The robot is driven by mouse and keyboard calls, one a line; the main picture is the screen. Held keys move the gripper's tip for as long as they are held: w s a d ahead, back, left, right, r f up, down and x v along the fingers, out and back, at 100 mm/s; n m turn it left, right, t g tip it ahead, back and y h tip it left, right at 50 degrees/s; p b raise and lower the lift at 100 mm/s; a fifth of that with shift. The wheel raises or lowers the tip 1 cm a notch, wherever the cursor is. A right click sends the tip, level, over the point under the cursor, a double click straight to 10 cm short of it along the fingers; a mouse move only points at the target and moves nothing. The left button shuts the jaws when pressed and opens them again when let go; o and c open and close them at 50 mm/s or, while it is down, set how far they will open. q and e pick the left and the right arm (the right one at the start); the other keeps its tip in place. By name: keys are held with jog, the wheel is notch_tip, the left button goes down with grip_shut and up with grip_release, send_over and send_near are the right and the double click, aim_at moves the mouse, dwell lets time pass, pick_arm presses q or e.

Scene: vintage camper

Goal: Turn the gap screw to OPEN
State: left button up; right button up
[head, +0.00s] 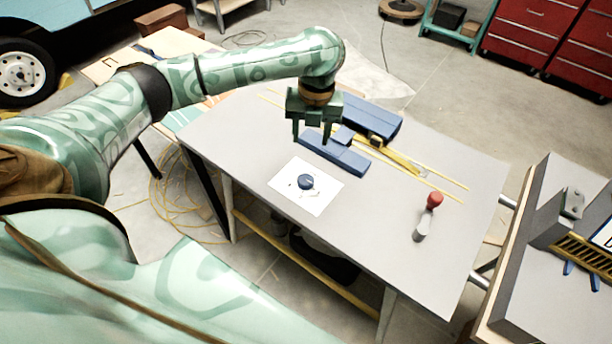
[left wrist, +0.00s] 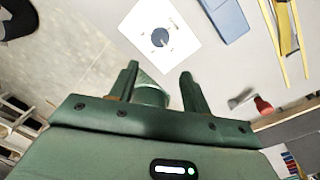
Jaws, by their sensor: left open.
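A round dark blue knob (head: 306,182), which I take for the gap screw, sits on a white card (head: 320,203) on the grey table. Small marks lie around it, too small to read. In the left wrist view the knob (left wrist: 160,37) and card (left wrist: 183,56) lie beyond the fingertips. My left gripper (head: 311,139) is open and empty, pointing down above the table, apart from the knob and farther back. Its two spread fingers also show in the left wrist view (left wrist: 158,72). My right gripper is in neither view.
Blue blocks (head: 335,155) and yellow rails (head: 405,163) lie behind the card. Another bench (head: 540,300) stands at the right. The table around the card's front is clear.

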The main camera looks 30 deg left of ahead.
aim_at(306, 179)
pick_arm(q)
jog(key=f+b, duration=0.2)
jog(key=f, duration=0.3)
jog(key=f+b, duration=0.2)
jog(key=f, duration=0.3)
jog(key=a+f+b, duration=0.1)
jog(key=f+b, duration=0.1)
jog(key=f, duration=0.3)
jog(key=shift+s, duration=0.15)
jog(key=shift+f, duration=0.6)
jog(key=shift+r, duration=0.1)
jog(key=c, duration=0.7)
